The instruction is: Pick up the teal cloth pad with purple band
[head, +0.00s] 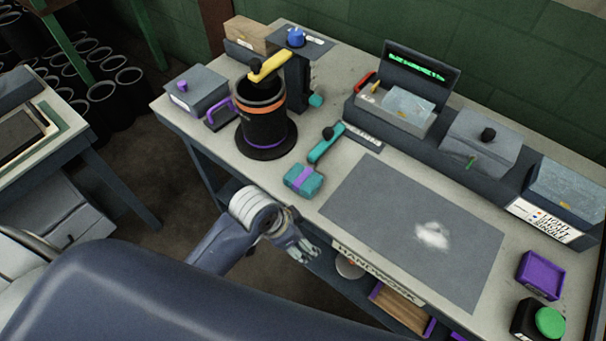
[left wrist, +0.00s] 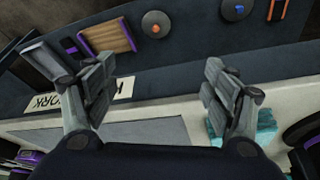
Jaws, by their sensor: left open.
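The teal cloth pad (head: 303,180) with a purple band lies on the table near its front edge, left of the grey mat, in the head view. In the left wrist view a teal thing (left wrist: 266,121), which looks like the pad, is partly hidden behind the right-hand finger. My left gripper (head: 301,249) is in front of the table edge, nearer the camera than the pad and apart from it. In the left wrist view its fingers (left wrist: 160,92) are spread wide with nothing between them. My right gripper is not in view.
A teal-handled tool (head: 325,144) lies just behind the pad. A black cylinder with an orange band (head: 262,116) stands to its left. The grey mat (head: 385,225) bears a white powdery patch. A shelf with a wooden tray (head: 402,308) is below the tabletop.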

